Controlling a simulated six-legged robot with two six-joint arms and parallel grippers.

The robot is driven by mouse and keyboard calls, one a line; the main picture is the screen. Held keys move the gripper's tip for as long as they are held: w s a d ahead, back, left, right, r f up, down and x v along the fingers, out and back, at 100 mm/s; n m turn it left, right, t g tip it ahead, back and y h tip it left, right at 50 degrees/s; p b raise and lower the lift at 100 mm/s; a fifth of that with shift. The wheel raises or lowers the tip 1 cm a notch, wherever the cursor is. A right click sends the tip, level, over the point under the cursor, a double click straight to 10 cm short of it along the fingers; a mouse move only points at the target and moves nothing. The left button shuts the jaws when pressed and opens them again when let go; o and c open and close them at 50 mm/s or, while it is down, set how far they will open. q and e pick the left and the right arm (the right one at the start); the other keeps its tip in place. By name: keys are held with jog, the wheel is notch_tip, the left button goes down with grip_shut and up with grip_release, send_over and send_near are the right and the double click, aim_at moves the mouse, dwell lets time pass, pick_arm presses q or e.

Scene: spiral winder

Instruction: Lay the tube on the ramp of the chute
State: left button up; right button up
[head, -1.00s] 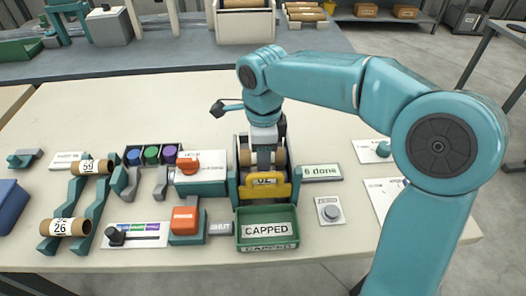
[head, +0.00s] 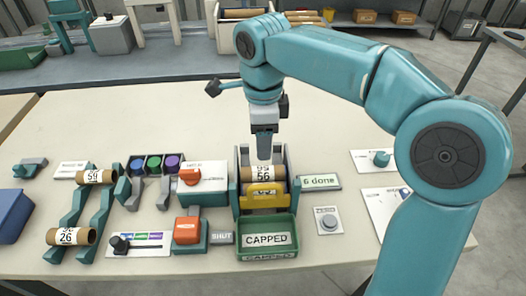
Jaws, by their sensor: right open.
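The chute (head: 234,196) stands in the middle of the bench, with dark side walls and a yellow gate (head: 263,195) across its front. A brown cardboard tube with a white label reading 56 (head: 264,172) lies crosswise on the chute's ramp, behind the gate. My left gripper is not in view.
A green CAPPED tray (head: 266,256) sits in front of the chute. At left, teal rails (head: 72,212) hold tubes 59 (head: 95,176) and 26 (head: 71,236). A "6 done" display (head: 319,181) and a round button (head: 329,222) stand right. The bench behind is clear.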

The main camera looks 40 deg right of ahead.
notch_tip(320, 180, up, 4)
jog(key=shift+r+p, duration=0.25)
jog(key=shift+p, duration=0.15)
dwell(1.0)
